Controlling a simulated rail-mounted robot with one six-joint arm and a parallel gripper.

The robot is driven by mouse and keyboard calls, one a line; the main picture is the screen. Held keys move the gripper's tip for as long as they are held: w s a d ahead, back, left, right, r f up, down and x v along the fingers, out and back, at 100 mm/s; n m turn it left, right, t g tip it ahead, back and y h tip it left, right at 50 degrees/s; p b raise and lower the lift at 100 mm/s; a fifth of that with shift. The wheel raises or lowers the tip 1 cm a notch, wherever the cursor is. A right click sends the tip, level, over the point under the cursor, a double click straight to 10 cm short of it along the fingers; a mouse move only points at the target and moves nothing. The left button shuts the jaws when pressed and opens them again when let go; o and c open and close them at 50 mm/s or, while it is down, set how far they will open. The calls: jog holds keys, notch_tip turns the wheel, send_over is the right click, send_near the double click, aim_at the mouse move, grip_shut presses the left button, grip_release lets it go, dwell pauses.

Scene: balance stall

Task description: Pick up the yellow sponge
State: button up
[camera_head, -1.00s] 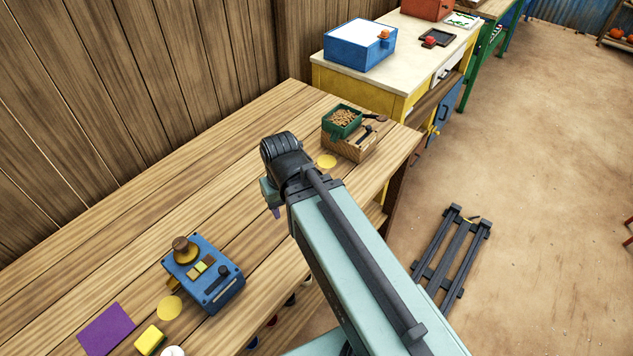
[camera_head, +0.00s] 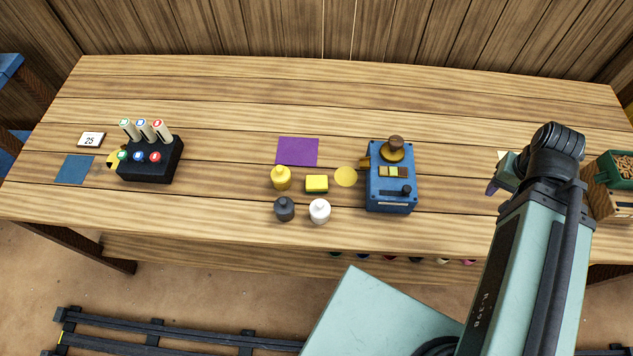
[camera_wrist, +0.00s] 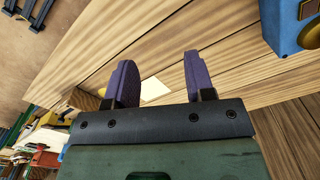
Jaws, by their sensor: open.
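The yellow sponge (camera_head: 317,184) is a small block with a dark lower edge. It lies near the middle of the wooden table (camera_head: 220,100) in the head view, between a yellow knobbed weight (camera_head: 281,178) and a flat yellow disc (camera_head: 345,176). My gripper (camera_wrist: 160,80) shows two purple fingers, apart and empty, in the wrist view. In the head view my gripper is mostly hidden behind my wrist, well to the right of the sponge and past the blue device. The sponge is not in the wrist view.
Near the sponge stand a dark weight (camera_head: 284,209) and a white weight (camera_head: 320,211), with a purple mat (camera_head: 297,151) behind. A blue device (camera_head: 391,188) stands between the sponge and my arm. A black box with tubes (camera_head: 151,160) is at left. The table's back is clear.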

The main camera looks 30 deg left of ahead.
dwell(0.3)
jog(key=o, duration=0.8)
jog(key=shift+o, duration=0.2)
jog(key=shift+a, duration=0.1)
